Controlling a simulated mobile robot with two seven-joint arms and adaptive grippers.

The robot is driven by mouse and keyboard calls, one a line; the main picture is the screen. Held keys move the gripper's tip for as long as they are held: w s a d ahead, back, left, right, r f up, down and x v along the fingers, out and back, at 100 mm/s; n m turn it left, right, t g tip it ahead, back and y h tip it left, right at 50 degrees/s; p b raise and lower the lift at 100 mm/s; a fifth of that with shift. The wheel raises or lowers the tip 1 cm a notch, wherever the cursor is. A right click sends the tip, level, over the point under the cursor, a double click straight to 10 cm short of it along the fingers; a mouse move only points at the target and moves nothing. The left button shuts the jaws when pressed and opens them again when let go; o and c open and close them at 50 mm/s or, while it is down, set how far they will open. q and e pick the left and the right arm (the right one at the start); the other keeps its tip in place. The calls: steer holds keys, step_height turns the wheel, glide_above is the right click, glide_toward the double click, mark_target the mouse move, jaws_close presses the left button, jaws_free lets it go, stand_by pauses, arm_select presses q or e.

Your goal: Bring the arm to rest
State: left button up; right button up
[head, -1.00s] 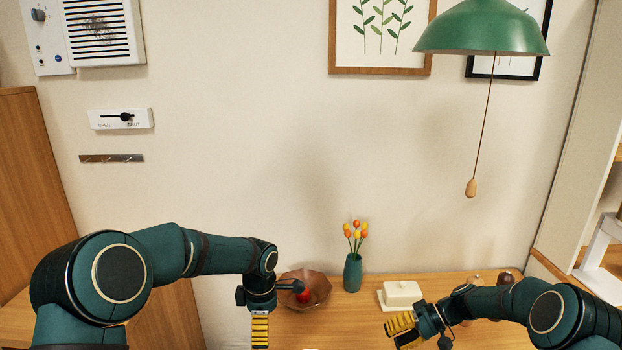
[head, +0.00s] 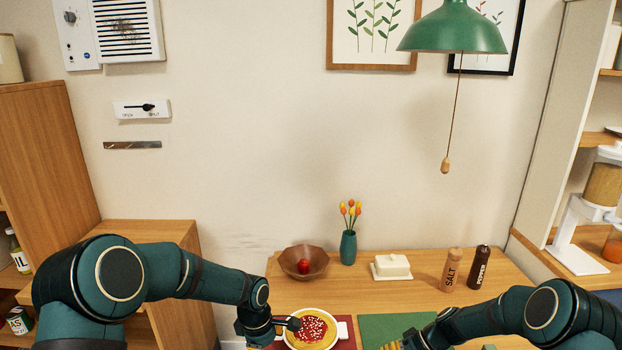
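My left arm comes in from the left, and its gripper (head: 262,343) hangs down at the table's front left, beside a white dish with a pizza-like food (head: 311,329). Its fingers are mostly cut off by the bottom edge, so I cannot tell whether it is open or shut. My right arm comes in from the right, and its gripper (head: 398,344) is low over the green mat (head: 385,328). Only a bit of its yellow finger pads shows at the bottom edge, so its state is unclear.
The wooden table (head: 345,290) holds a brown bowl (head: 316,262) with a red fruit, a tulip vase (head: 348,248), a white butter dish (head: 392,266), a salt mill (head: 452,270) and a pepper mill (head: 479,267). A green lamp (head: 455,30) with a pull cord (head: 445,164) hangs above.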

steer(key=s+a+f+m+h, duration=0.1)
steer(key=s+a+f+h, duration=0.1)
steer(key=s+f, duration=0.5)
steer(key=s+a+f+m+h, duration=0.15)
steer(key=s+f, duration=0.25)
steer(key=s, duration=0.5)
arm_select(q)
steer(key=s+a+f+m+h, duration=0.1)
steer(key=s+f+m, duration=0.6)
steer(key=s, duration=0.7)
steer(key=s+a+f+m+h, duration=0.1)
steer(key=s+f+m, duration=0.3)
steer(key=s+f, duration=0.75)
arm_select(e)
steer(key=s+a+h, duration=0.2)
steer(key=s+a, duration=0.1)
steer(key=s, duration=0.9)
arm_select(q)
steer(key=shift+w+d+f+m+t+b, duration=1.05)
steer(key=shift+w+d+b, duration=0.3)
steer(key=shift+b, duration=3.75)
arm_select(e)
steer(key=w+a+f+n+t, duration=0.2)
steer(key=w+f, duration=0.2)
steer(key=w, duration=0.1)
steer(key=shift+a, duration=0.35)
steer(key=shift+w+f, duration=0.1)
